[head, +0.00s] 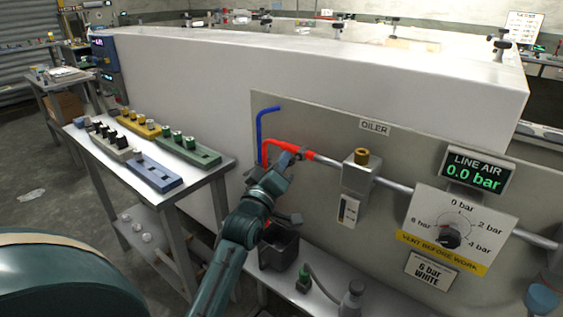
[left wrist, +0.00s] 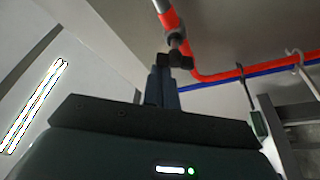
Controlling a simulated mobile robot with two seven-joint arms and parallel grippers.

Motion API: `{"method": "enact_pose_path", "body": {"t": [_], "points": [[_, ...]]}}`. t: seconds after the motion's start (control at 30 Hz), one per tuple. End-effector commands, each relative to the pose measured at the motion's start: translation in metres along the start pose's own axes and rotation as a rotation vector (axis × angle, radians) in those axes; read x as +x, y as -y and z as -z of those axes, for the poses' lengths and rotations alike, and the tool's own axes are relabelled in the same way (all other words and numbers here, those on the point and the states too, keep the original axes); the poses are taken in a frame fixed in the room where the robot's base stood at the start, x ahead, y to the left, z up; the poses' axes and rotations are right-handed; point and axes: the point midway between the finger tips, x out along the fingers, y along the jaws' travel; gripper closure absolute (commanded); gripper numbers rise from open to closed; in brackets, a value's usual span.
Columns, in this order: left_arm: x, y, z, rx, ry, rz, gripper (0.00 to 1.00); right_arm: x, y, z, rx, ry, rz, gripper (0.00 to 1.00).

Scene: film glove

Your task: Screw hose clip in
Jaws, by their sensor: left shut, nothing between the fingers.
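A red hose (head: 276,146) runs up the grey panel, bends right and meets a grey pipe leading to the oiler. In the left wrist view the red hose (left wrist: 205,78) and its upper end lie just beyond my fingers. A dark fitting (left wrist: 179,50), which looks like the hose clip, sits at the hose end where the grey pipe shows. My left gripper (head: 292,152) is at this joint; its fingers (left wrist: 163,64) are shut with nothing between them, close beside the fitting. I cannot tell whether they touch it. My right gripper is not in view.
The oiler (head: 360,175) with a brass cap is right of the joint. A gauge dial board (head: 455,235) and a display reading 0.0 bar (head: 473,172) are farther right. A blue hose (head: 260,130) rises beside the red one. A dark bin (head: 279,250) stands below; a table (head: 215,170) with trays is left.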

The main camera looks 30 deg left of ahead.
Motion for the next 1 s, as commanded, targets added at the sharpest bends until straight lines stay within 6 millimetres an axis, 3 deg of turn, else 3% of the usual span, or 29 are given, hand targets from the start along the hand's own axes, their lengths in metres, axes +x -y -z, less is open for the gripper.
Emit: {"method": "enact_pose_path", "body": {"t": [0.57, 1.0], "points": [[-0.0007, -0.001, -0.0018, 0.128, 0.002, -0.044, 1.0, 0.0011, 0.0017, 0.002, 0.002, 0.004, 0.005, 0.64], [-0.0018, -0.003, -0.0056, 0.362, 0.003, -0.126, 1.0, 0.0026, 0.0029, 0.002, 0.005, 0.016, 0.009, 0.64]]}}
